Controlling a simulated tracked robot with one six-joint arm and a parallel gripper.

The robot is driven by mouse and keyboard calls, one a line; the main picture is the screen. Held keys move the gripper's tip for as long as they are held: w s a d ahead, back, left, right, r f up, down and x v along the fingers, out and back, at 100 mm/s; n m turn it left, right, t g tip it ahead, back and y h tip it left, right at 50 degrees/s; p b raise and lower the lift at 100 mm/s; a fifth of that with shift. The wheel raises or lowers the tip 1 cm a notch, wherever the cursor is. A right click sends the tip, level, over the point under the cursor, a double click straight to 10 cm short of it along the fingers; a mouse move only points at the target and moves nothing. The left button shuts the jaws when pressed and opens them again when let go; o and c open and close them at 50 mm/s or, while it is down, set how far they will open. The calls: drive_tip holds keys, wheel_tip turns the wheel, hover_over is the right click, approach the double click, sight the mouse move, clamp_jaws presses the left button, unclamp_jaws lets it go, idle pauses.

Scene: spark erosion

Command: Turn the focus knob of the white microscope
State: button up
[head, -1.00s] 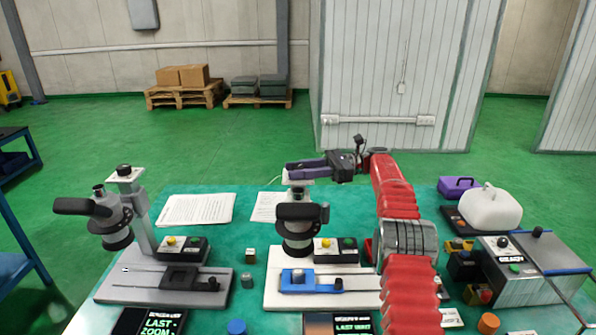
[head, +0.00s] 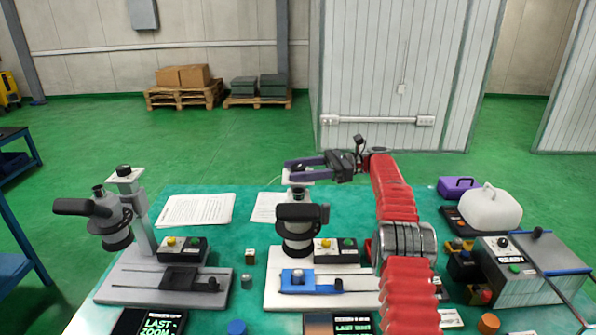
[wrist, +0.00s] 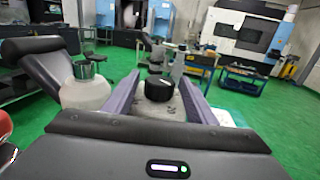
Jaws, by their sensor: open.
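The white microscope (head: 262,285) stands in the middle of the teal table, with a white base, a dark eyepiece head (head: 302,213) and a blue stage clamp. My gripper (head: 288,168) is open at the top of its column. In the wrist view the black focus knob (wrist: 158,88) sits between the two purple fingers of my gripper (wrist: 163,80), with a gap visible on each side. In the head view the fingers hide the knob. The microscope's pale head and dark eyepiece (wrist: 42,65) show left of the fingers in the wrist view.
A grey microscope (head: 110,287) stands to the left. A button box (head: 336,250) sits on the white base. Paper sheets (head: 195,209) lie behind. A white canister (head: 483,211), a purple case (head: 458,187) and a control box (head: 520,275) are on the right.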

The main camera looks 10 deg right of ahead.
drive_tip(key=shift+m+t+h, duration=0.4)
drive_tip(key=shift+m+t, duration=0.95)
drive_tip(key=shift+t, duration=0.7)
drive_tip(key=shift+m+t+h, duration=0.4)
drive_tip(key=shift+m+t, duration=0.95)
drive_tip(key=shift+t, duration=0.7)
